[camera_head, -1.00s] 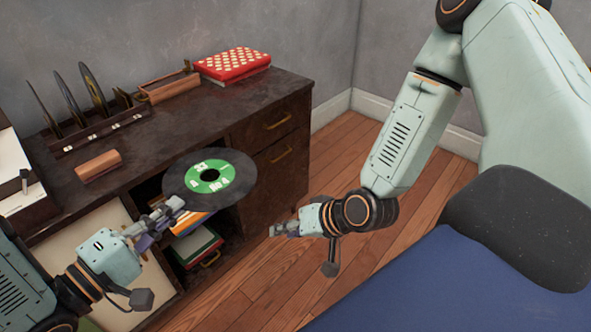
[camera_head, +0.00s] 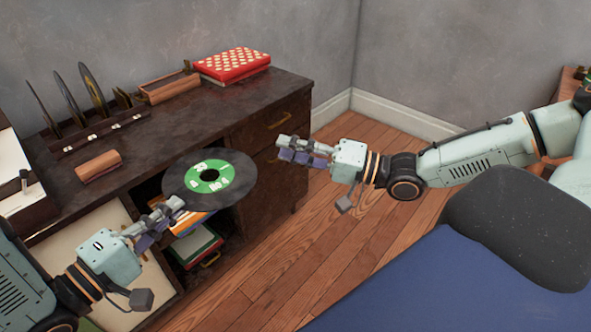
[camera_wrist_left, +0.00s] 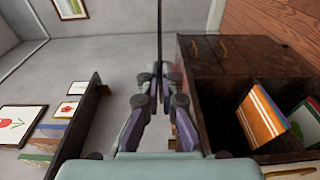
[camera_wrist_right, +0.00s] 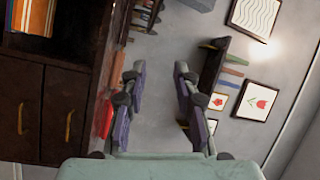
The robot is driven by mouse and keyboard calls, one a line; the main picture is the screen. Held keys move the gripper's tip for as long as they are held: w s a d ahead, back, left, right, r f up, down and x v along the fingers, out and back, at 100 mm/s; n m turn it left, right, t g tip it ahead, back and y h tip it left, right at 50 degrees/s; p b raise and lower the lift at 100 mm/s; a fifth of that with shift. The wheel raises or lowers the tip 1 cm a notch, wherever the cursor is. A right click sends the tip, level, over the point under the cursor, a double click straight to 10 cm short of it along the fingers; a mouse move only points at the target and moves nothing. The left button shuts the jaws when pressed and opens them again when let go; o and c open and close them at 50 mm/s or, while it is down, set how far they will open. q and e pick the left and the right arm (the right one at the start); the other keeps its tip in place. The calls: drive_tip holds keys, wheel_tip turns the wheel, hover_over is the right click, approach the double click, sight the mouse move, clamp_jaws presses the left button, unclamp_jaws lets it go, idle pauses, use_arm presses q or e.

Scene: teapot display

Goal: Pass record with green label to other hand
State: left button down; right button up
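The black record with the green label (camera_head: 236,187) is held out in front of the dark cabinet, its label facing up toward my head camera. My left gripper (camera_head: 176,206) is shut on the record's near left edge. In the left wrist view the record (camera_wrist_left: 159,32) shows edge-on as a thin dark line between the fingertips. My right gripper (camera_head: 284,148) is to the right of the record, apart from it and pointing left. In the right wrist view its fingers (camera_wrist_right: 160,70) are spread with nothing between them.
The dark cabinet (camera_head: 225,110) stands behind the record, with open shelves and drawers. On its top are a rack (camera_head: 100,130) of upright records, a wooden block (camera_head: 98,166) and a red patterned box (camera_head: 232,64). A blue seat (camera_head: 440,285) is at lower right. Wooden floor lies between.

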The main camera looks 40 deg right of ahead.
sight(225, 168)
drive_tip(key=s+g+y, duration=0.1)
drive_tip(key=s+a+f+g+y, duration=0.1)
drive_tip(key=s+a+f+m+g, duration=0.1)
drive_tip(key=shift+s+g+y, duration=0.3)
drive_tip(key=shift+y, duration=0.1)
drive_tip(key=shift+x, duration=6)
drive_tip(key=shift+w+d, duration=0.1)
clamp_jaws()
